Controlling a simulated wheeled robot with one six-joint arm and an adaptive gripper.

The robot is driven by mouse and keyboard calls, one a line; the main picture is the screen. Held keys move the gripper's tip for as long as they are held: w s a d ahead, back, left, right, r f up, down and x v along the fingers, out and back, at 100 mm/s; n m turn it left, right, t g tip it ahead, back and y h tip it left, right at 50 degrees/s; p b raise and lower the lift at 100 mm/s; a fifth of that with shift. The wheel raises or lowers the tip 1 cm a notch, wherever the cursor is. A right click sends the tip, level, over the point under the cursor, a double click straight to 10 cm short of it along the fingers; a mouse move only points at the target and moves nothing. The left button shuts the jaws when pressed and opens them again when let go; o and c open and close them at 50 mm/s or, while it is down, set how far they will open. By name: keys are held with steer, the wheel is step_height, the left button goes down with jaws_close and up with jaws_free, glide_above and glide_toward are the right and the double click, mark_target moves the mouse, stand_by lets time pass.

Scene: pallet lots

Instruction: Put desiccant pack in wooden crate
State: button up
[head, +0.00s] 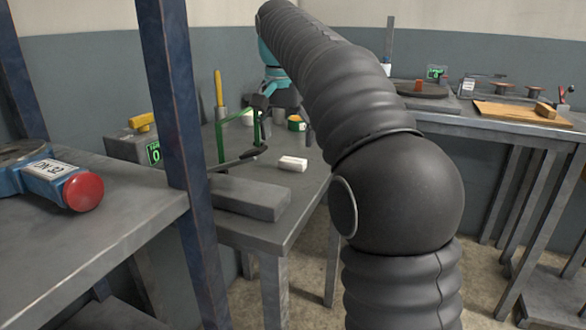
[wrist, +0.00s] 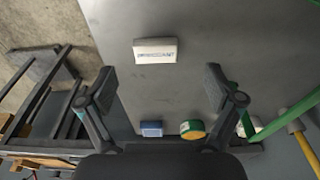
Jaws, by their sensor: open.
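The desiccant pack (head: 292,163) is a small white block lying on the grey table in the head view. In the wrist view its printed label shows on the pack (wrist: 156,51), which lies ahead of the fingers. My gripper (wrist: 160,82) is open and empty, its two fingers spread wide, with the pack beyond the tips and between their lines. In the head view my gripper (head: 277,101) is partly hidden among things at the back of that table. I cannot make out a wooden crate for certain in either view.
A grey block (head: 245,196) lies at the table's near edge. A green frame (head: 221,141) and a green-and-yellow tin (wrist: 192,129) stand near my gripper. A blue post (head: 177,110) rises at left. A flat wooden board (head: 515,113) lies on the right bench.

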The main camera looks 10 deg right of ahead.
mark_target(293, 159)
steer(key=f, duration=0.1)
steer(key=f+b, duration=0.1)
steer(key=d+f, duration=0.1)
steer(key=f, duration=0.1)
steer(key=shift+w+d, duration=0.1)
steer(key=shift+w, duration=0.15)
steer(key=shift+w+f+b, duration=0.1)
steer(key=shift+f+b, duration=0.2)
steer(key=shift+f, duration=0.25)
steer(key=shift+c, duration=0.3)
steer(key=c, duration=1)
steer(key=shift+r, duration=0.1)
steer(key=shift+c, duration=0.2)
steer(key=shift+r+p, duration=0.3)
steer(key=shift+r, duration=0.25)
step_height(293, 159, up, 3)
steer(key=shift+f+p, duration=0.1)
steer(key=shift+p, duration=0.45)
steer(key=d+r+p, duration=0.1)
steer(key=d+r, duration=0.2)
steer(key=d, duration=0.3)
steer(key=w+d+r+p, duration=0.1)
steer(key=d+r+p, duration=0.1)
steer(key=d+r, duration=0.2)
steer(key=shift+w+d, duration=0.15)
steer(key=shift+d, duration=0.7)
